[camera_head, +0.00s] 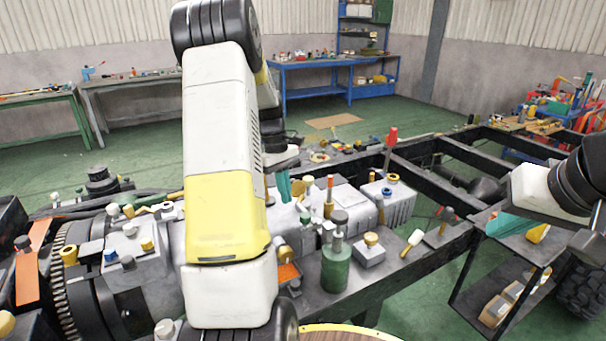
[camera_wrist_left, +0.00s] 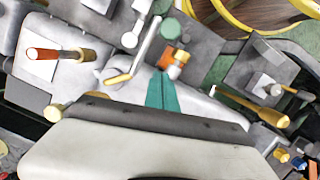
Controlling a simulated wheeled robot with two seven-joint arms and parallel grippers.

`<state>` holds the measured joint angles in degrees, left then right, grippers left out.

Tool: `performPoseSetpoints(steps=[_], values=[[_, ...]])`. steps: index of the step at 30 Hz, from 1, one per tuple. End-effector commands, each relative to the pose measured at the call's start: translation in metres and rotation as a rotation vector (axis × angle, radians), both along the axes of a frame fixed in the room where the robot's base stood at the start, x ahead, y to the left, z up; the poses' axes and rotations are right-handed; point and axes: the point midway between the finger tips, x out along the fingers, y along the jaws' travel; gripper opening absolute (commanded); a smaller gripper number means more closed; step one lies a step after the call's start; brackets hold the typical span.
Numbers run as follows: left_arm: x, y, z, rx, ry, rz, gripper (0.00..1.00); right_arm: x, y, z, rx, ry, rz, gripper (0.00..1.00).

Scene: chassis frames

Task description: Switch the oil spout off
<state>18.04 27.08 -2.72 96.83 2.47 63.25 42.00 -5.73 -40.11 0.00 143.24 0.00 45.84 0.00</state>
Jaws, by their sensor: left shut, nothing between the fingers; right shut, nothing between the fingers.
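I cannot tell for certain which fitting is the oil spout. A green bottle-like can (camera_head: 336,268) with a grey cap stands on the chassis frame, right of my left arm. In the left wrist view, a grey fitting with a brass lever (camera_wrist_left: 120,77) lies just left of my fingertips. An orange-and-brass fitting (camera_wrist_left: 176,66) is close by on their right. My left gripper (camera_head: 284,187) has teal fingers, shut and empty, above the machine parts; they also show in the left wrist view (camera_wrist_left: 160,90). My right gripper (camera_head: 510,224), shut and empty, is at the right, away from these fittings.
The chassis frame (camera_head: 440,250) carries many small knobs, caps and blocks around my left gripper. An orange-tipped handle (camera_wrist_left: 45,54) stands at the left in the wrist view. A low cart (camera_head: 480,290) is below my right gripper. Green floor lies open behind the chassis.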

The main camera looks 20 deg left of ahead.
Motion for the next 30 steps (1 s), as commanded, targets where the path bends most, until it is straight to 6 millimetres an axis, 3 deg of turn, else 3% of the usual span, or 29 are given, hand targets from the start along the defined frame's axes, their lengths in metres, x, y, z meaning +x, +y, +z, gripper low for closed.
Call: performPoseSetpoints(steps=[3, 12, 25, 30], values=[[-0.004, -0.007, -0.021, -0.001, 0.002, -0.001, 0.0, 0.0, 0.0, 0.0, 0.0, 0.0, 0.0, 0.0], [-0.019, -0.038, -0.018, -0.001, -0.001, -0.001, 0.0, 0.0, 0.0, 0.0, 0.0, 0.0, 0.0, 0.0], [-0.021, -0.042, -0.018, -0.001, -0.001, -0.001, 0.0, 0.0, 0.0, 0.0, 0.0, 0.0, 0.0, 0.0], [-0.042, -0.066, -0.017, -0.001, 0.0, -0.004, 0.0, 0.0, 0.0, 0.0, 0.0, 0.0, 0.0, 0.0]])
